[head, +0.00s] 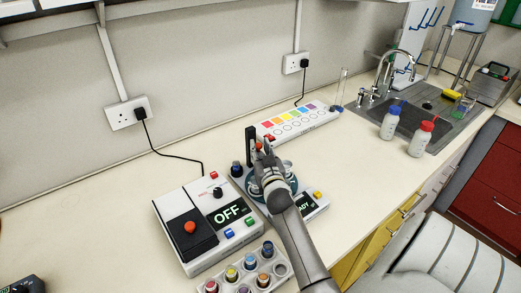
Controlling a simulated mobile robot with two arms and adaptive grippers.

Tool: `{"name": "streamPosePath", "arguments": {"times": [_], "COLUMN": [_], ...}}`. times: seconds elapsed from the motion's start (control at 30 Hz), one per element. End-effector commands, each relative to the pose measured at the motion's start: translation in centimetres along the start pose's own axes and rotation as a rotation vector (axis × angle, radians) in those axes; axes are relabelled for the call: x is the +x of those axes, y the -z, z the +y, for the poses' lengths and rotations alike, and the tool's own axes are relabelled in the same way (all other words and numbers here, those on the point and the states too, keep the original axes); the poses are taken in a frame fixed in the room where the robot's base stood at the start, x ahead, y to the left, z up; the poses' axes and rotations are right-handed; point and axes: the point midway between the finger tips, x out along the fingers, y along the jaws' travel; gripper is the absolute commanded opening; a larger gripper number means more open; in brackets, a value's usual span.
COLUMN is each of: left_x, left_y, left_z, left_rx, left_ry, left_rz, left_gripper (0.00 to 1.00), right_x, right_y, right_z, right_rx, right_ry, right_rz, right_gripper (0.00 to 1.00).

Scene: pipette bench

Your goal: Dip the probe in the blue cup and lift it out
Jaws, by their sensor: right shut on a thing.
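My right gripper (264,150) is over the round dark green stand (258,197), beside its black upright post. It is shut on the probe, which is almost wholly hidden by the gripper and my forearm. A white rack (281,284) at the bottom holds several small cups with coloured tops. The blue cup (267,250) is in its back row, below and apart from the gripper. My left gripper is not in view.
A white device (180,236) reading OFF stands left of the green stand. Behind is a white colour-chart panel (298,122). Two bottles (390,123) stand by the sink.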

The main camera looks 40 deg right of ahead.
Motion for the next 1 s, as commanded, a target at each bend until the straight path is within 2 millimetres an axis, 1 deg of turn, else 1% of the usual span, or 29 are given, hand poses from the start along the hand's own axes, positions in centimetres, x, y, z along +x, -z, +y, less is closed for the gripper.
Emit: {"name": "streamPosePath", "arguments": {"times": [0.17,0.27,0.37,0.5,0.63,0.73,1.0], "left_x": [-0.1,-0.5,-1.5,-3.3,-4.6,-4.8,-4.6], "left_y": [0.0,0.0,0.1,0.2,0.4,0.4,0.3], "left_z": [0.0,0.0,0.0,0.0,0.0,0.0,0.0], "left_rx": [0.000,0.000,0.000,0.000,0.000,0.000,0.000], "left_ry": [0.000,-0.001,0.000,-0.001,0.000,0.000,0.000], "left_rz": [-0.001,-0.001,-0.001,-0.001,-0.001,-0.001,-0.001], "left_gripper": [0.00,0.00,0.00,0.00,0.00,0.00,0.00], "right_x": [0.0,0.0,0.0,0.0,0.0,0.0,0.0], "right_y": [0.0,0.6,1.8,3.9,5.5,5.9,6.0], "right_z": [-0.2,-0.2,-0.3,-0.2,-0.3,-0.3,-0.3], "right_rx": [0.004,0.004,0.005,0.006,0.006,0.006,0.005], "right_ry": [0.003,0.004,0.003,0.003,0.003,0.004,0.005], "right_rz": [0.000,0.000,0.001,0.001,0.003,0.003,0.009], "right_gripper": [0.00,0.00,0.00,0.00,0.00,0.00,0.00]}}
